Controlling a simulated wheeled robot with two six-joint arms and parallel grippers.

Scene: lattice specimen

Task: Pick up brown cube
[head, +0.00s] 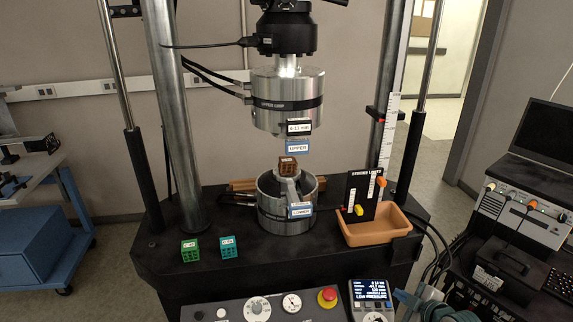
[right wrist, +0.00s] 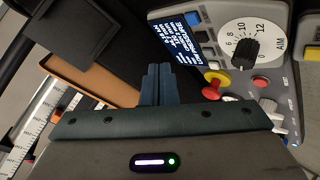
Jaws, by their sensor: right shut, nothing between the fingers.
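The brown cube (head: 288,165) sits tilted above the lower cylinder (head: 286,222) of the press, below the upper cylinder (head: 288,98). A small grey piece shows just under the cube; how it supports the cube is unclear. My right gripper (head: 403,297) is low at the front right, beside the handheld display and far from the cube. In the right wrist view its fingers (right wrist: 157,84) are together with nothing between them. The cube is not in that view. My left gripper is not in view.
An orange-brown bin (head: 375,232) stands at right. A handheld display (head: 371,294) and a red button (head: 327,297) are at the front. Steel columns flank the press.

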